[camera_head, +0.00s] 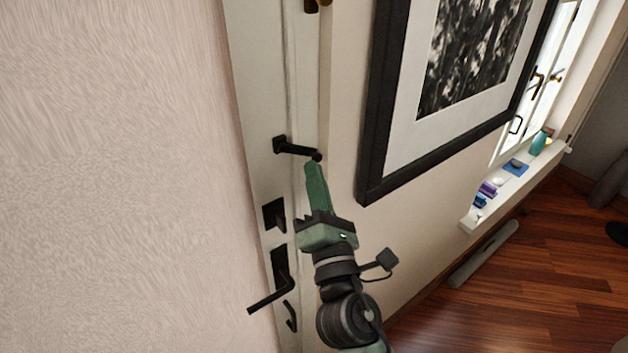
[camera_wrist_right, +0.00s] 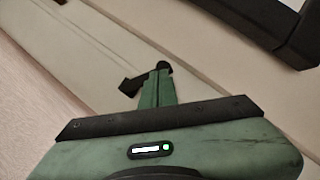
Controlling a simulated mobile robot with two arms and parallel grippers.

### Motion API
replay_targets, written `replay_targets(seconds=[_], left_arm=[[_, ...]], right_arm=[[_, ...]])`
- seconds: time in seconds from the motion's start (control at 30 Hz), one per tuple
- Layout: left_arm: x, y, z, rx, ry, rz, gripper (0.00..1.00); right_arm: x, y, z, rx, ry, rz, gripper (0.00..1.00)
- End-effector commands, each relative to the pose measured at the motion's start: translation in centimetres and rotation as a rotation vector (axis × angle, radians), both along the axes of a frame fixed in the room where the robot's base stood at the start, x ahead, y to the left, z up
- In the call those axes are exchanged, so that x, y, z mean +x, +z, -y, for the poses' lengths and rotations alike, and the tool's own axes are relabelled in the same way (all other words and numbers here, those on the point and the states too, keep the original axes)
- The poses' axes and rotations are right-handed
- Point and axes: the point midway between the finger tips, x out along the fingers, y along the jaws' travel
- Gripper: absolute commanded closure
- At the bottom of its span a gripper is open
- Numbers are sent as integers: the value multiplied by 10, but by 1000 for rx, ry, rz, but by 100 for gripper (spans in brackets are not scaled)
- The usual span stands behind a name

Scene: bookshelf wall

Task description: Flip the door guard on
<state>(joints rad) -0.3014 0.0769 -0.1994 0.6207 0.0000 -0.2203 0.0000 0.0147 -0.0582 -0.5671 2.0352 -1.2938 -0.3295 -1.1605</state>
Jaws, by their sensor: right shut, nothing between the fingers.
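The door guard (camera_head: 297,149) is a black bar on a small black mount on the white door (camera_head: 275,80). Its bar sticks out to the right and ends in a round knob. My right gripper (camera_head: 313,168) is green, shut and empty, with its tips just below the knob end. I cannot tell whether they touch it. In the right wrist view the guard's knob (camera_wrist_right: 162,65) shows right at the tips of the shut fingers (camera_wrist_right: 157,78), which hide part of the bar. My left gripper is not in view.
Below the guard on the door are a black lock plate (camera_head: 274,214) and a black lever handle (camera_head: 270,296). A black-framed picture (camera_head: 375,110) hangs close to the right. Further right, a windowsill (camera_head: 505,190) holds small items above open wooden floor.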

Motion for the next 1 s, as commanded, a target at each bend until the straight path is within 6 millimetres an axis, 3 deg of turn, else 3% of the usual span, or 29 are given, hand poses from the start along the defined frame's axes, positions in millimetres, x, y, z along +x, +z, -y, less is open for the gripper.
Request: replay_targets(seconds=[0.67, 1.0], left_arm=[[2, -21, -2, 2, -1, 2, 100], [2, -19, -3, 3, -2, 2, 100]], right_arm=[[9, 14, 13, -297, -2, 217, 100], [11, 19, 15, -289, -2, 212, 100]])
